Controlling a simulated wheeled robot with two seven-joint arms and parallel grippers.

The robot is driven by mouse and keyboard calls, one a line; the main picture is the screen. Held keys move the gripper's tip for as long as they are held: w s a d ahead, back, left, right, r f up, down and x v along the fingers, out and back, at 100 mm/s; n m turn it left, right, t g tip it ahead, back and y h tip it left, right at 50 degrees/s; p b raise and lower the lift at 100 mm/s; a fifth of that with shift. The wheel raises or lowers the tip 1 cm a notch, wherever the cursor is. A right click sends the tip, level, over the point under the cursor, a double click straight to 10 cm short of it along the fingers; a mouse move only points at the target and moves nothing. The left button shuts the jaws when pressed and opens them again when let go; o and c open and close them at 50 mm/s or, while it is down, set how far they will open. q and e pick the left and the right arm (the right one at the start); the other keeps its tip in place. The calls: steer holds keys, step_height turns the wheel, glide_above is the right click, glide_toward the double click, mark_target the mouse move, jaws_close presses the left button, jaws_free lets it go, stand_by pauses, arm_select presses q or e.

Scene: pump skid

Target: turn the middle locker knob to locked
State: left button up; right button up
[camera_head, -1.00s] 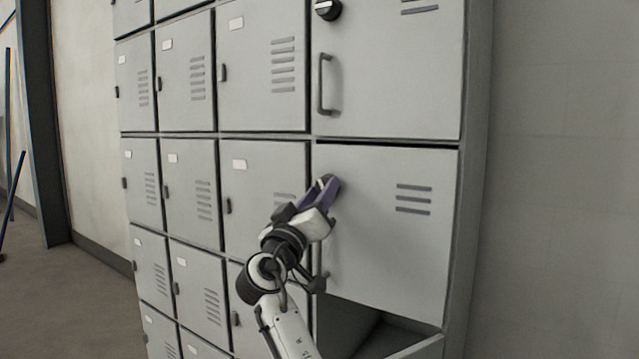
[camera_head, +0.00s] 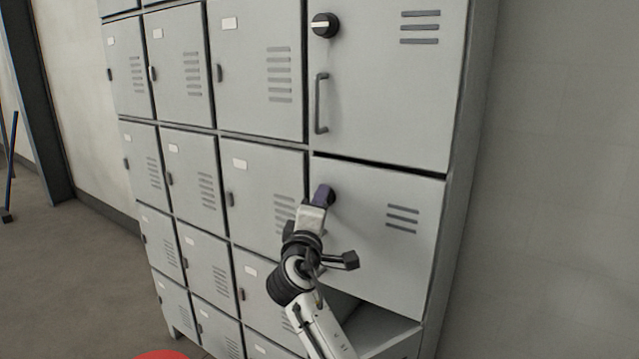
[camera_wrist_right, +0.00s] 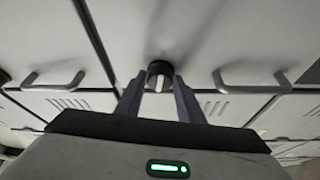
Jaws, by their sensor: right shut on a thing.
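The middle locker door (camera_head: 365,250) is the wide grey door in the right column, with slots at its right. Its round dark knob (camera_head: 332,198) sits near the upper left corner, mostly hidden behind my right gripper (camera_head: 322,194). In the right wrist view the knob (camera_wrist_right: 160,70) shows a pale pointer bar, upright in that picture. The two purple fingers of the right gripper (camera_wrist_right: 160,92) lie on either side of the knob and are shut on it. Any lock markings are not readable. My left gripper is not in view.
The upper locker door (camera_head: 385,90) has its own knob (camera_head: 324,25) with a pale bar and a vertical handle (camera_head: 320,103). Below the middle door is an open compartment (camera_head: 385,328). Narrow lockers stand to the left. Bare wall (camera_head: 560,180) is at right.

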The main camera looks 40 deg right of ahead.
arm_select(q)
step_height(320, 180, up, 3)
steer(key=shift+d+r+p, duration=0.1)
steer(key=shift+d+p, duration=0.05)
steer(key=shift+p, duration=0.85)
arm_select(e)
steer(key=shift+r+n, duration=0.15)
steer(key=shift+n, duration=0.85)
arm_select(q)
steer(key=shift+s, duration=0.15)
arm_select(e)
steer(key=o, duration=1.1)
steer(key=shift+c, duration=0.2)
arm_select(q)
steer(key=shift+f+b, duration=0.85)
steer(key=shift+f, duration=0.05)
arm_select(e)
steer(key=v, duration=1)
steer(key=shift+r, duration=0.3)
steer(key=shift+s+a, duration=0.1)
